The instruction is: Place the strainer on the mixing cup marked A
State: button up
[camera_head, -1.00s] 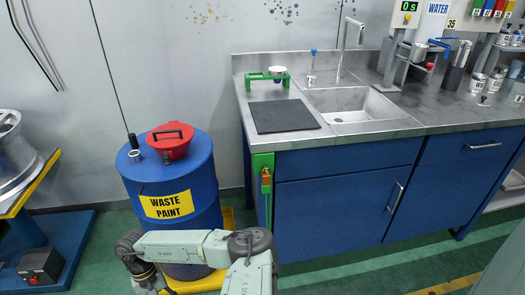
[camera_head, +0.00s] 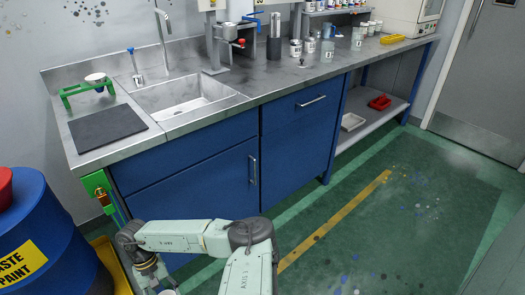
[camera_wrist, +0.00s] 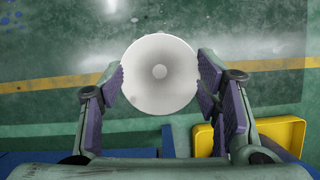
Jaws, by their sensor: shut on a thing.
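My gripper (camera_wrist: 160,85) is shut on a white round thing with a greyish centre, which looks like the strainer (camera_wrist: 160,60). The jaws grip its left and right sides, and it hangs over the floor. In the head view my gripper is low at the bottom edge, and only a bit of the white thing (camera_head: 168,292) shows. Clear cups stand at the back of the counter, one with a dark mark (camera_head: 327,53) and another (camera_head: 357,40) to its right. Their letters are too small to read, so I cannot tell which is A.
A green stand (camera_head: 66,100) with a white bowl-like thing (camera_head: 95,78) is on the counter's left end, by a dark mat (camera_head: 107,128) and a sink (camera_head: 185,98). A blue barrel (camera_head: 50,225) stands at left. The green floor (camera_head: 400,220) at right is clear.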

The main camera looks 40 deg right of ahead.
aim_at(357, 42)
jog(key=z, duration=2.7)
jog(key=i+j+z, duration=0.2)
jog(key=i, duration=0.2)
jog(key=i+j+z, duration=0.2)
jog(key=i, duration=0.2)
jog(key=i+j, duration=0.15)
jog(key=i, duration=0.45)
jog(key=i+j, duration=0.2)
jog(key=i, duration=1.65)
jog(key=i+u, duration=0.25)
jog(key=i, duration=0.2)
jog(key=i+l+u, duration=0.25)
jog(key=i, duration=0.2)
jog(key=u, duration=2.6)
